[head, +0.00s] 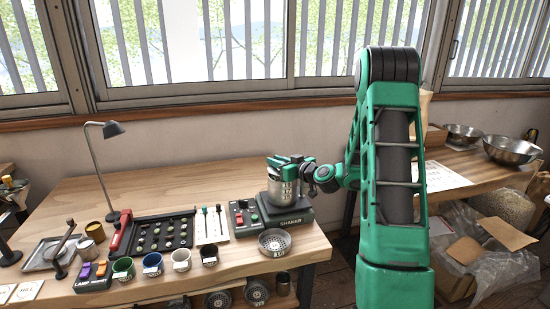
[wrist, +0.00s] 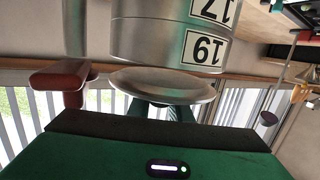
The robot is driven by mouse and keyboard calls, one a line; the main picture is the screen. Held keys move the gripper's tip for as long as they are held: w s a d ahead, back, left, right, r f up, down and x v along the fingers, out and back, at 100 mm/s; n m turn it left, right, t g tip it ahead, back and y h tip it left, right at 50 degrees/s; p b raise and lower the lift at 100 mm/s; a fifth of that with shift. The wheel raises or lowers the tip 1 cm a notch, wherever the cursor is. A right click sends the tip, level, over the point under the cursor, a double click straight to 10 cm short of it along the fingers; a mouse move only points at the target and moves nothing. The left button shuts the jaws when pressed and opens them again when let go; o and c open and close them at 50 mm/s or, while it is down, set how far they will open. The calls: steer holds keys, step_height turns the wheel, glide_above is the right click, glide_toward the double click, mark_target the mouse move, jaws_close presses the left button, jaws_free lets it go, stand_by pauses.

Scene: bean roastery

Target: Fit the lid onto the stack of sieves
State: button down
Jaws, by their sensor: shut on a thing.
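The stack of sieves (head: 283,194) stands upright on the shaker (head: 290,218) at the table's right end. In the wrist view, which is upside down, the metal stack (wrist: 165,42) shows the labels 17 and 19. The lid (wrist: 165,84) is a shallow silver disc beside the 19 sieve, on the stack's upper side. My gripper (head: 284,161) is over the stack; its dark green fingers (wrist: 165,111) are shut on the lid, their tips partly hidden behind it. The lid looks about level and very close to the stack; I cannot tell whether it touches or is seated.
A loose perforated sieve (head: 274,243) lies in front of the shaker. A black tray (head: 155,236), cups (head: 181,260) and a lamp (head: 113,130) occupy the table's left. A post with a red-brown handle (wrist: 60,77) stands near the stack.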

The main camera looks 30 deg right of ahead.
steer(key=shift+f, duration=0.55)
steer(key=shift+s+f, duration=0.15)
steer(key=shift+f, duration=0.1)
stand_by(1.3)
steer(key=shift+r, duration=0.55)
steer(key=shift+r, duration=0.25)
stand_by(2.7)
steer(key=shift+f, duration=0.8)
stand_by(0.8)
steer(key=c, duration=1.9)
jaws_free()
steer(key=shift+s, duration=0.15)
